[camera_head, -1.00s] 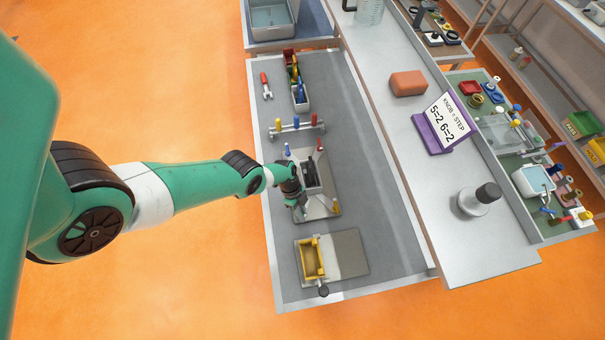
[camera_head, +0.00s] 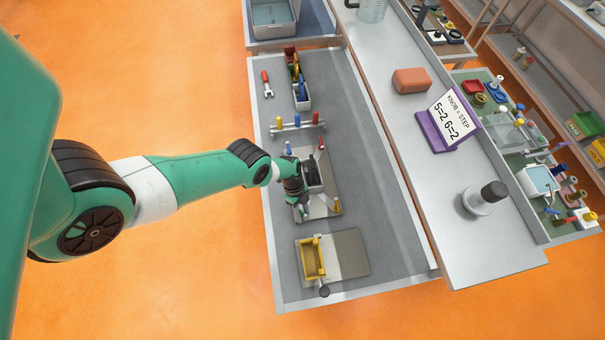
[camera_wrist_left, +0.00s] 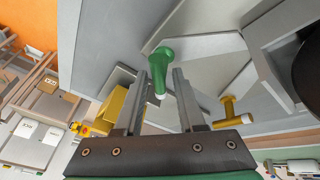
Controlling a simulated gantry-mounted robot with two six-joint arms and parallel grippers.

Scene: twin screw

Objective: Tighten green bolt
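The green bolt (camera_wrist_left: 161,68) shows in the wrist view, with a wide rounded green head and a pale tip. It lies between the two fingers of my left gripper (camera_head: 304,213), which stand apart with a gap on each side of it. In the head view the gripper is over the grey fixture plate (camera_head: 327,168), and the green bolt is hidden there or too small to tell. A blue bolt (camera_head: 288,148) and a red bolt (camera_head: 321,144) stand at the plate's far corners. A yellow bolt (camera_wrist_left: 228,111) stands right of the fingers. My right gripper is not in view.
A rack with coloured handles (camera_head: 297,126) stands behind the plate. A red wrench (camera_head: 267,84) and a bin of tools (camera_head: 301,96) are at the back. The bench's right strip is clear.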

